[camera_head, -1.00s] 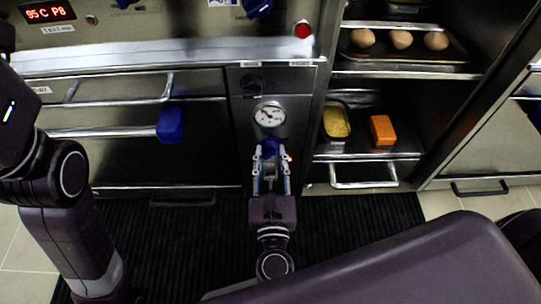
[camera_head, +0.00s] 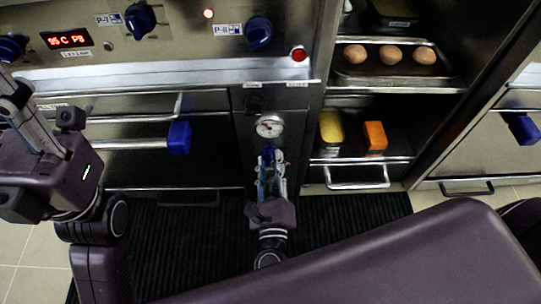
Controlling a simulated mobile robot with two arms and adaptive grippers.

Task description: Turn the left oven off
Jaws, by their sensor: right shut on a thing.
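My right gripper (camera_head: 270,178) is in the middle, below a round gauge (camera_head: 269,126) on the narrow oven panel (camera_head: 244,108). Its fingers are shut on a small blue knob (camera_head: 268,153), which they partly hide. The left oven front (camera_head: 140,165) is closed and has a long bar handle with a blue end block (camera_head: 179,137). The red display (camera_head: 68,40) above it is lit and reads about 95 C. My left gripper (camera_head: 22,108) is at the left edge, in front of the oven front; its fingertips are hard to make out.
Blue knobs (camera_head: 258,32) and a red button (camera_head: 299,54) sit on the upper panel. A dark mat (camera_head: 190,240) covers the floor.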

